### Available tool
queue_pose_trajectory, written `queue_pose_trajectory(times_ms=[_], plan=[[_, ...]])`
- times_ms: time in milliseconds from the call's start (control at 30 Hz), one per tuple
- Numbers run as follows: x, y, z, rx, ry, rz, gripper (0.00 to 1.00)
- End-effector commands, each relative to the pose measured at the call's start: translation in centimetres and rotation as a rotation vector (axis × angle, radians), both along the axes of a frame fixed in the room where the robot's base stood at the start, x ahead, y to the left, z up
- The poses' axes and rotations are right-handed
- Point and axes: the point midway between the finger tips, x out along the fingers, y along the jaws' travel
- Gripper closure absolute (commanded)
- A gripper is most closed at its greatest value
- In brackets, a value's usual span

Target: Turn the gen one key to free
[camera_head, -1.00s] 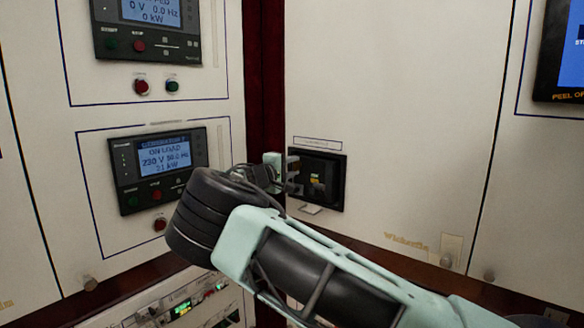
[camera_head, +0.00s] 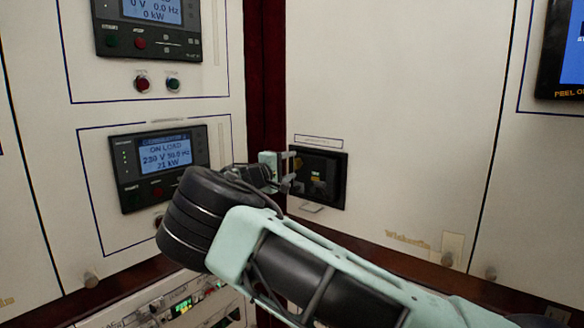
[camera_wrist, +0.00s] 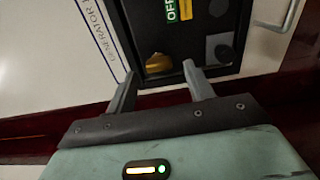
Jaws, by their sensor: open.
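A black recessed box (camera_head: 330,192) is set in the pale cabinet front, and part of it shows in the wrist view (camera_wrist: 212,72). Inside it, the wrist view shows a brass-yellow piece (camera_wrist: 158,63), which looks like the key, a green OFF label (camera_wrist: 171,10), a yellow strip and dark round parts. I cannot tell which setting the key is at. My gripper (camera_wrist: 159,74) is open, its fingertips just short of the brass piece and on either side of it in the picture. In the head view my gripper (camera_head: 289,170) is at the box's left edge.
A generator screen reading ON LOAD (camera_head: 164,163) is on the left panel, partly behind my wrist. A second controller (camera_head: 148,28) is above it, with red and green buttons below. A thin metal handle (camera_wrist: 278,20) sticks out beside the box.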

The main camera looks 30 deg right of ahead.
Motion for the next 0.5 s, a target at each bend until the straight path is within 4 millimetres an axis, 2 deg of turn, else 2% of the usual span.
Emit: queue_pose_trajectory(times_ms=[200, 500], plan=[[-1.7, 4.9, -0.2, 0.001, 0.000, 0.005, 0.47], [-4.0, 11.2, -0.2, 0.001, 0.000, 0.005, 0.47]])
